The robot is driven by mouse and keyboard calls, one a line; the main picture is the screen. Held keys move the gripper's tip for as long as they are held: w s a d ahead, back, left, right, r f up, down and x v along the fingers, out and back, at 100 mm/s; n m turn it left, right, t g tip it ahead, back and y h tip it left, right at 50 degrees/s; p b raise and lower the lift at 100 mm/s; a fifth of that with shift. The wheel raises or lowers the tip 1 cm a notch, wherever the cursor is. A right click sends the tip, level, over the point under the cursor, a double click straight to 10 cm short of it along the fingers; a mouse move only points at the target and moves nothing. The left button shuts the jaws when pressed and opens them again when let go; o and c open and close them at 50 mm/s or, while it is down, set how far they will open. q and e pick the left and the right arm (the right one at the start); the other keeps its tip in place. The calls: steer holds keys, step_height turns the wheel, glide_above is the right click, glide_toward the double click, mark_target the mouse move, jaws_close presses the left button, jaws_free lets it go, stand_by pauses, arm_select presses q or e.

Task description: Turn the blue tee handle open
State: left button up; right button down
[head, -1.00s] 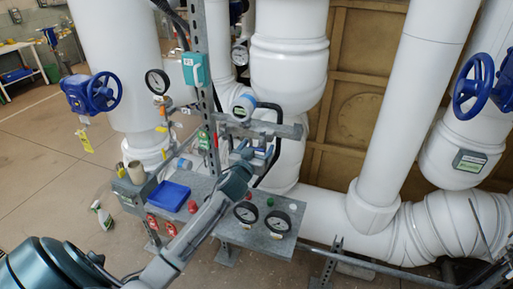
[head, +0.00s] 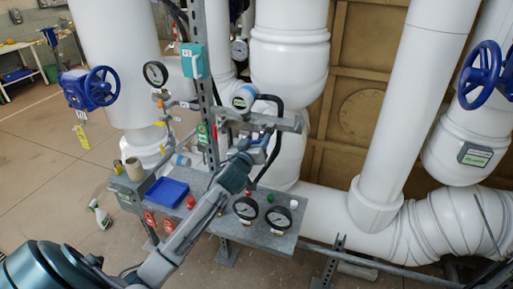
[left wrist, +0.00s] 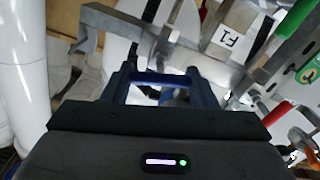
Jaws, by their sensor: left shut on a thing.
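My left gripper (head: 258,144) reaches in from the lower left to the pipework above the grey shelf, just below a metal bracket bar (head: 275,123). In the left wrist view its two fingers (left wrist: 160,76) are close around a dark blue bar (left wrist: 162,79), which looks like the tee handle. The gripper is shut on it. In the head view the gripper and arm hide most of the handle, so its angle cannot be told. My right gripper is not in view.
The grey shelf (head: 230,224) holds a blue tray (head: 167,191) and two black-rimmed gauges (head: 278,217). A steel upright (head: 203,95) with a teal box (head: 194,60) stands left of the gripper. Big white pipes (head: 288,65) stand close behind. Blue handwheels (head: 102,86) are at both sides.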

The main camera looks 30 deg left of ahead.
arm_select(q)
steer(key=n+b, duration=0.3)
steer(key=shift+a+f+n, duration=0.1)
steer(key=shift+f+n, duration=0.15)
steer(key=shift+n, duration=0.15)
steer(key=n+b, duration=0.2)
steer(key=shift+n+b, duration=0.3)
steer(key=n+b, duration=0.2)
steer(key=shift+n, duration=0.4)
steer(key=shift+n+b, duration=0.6)
steer(key=shift+n, duration=0.3)
steer(key=shift+a+n+b, duration=0.1)
steer(key=shift+n+b, duration=0.65)
steer(key=shift+n, duration=0.95)
steer(key=shift+b, duration=0.3)
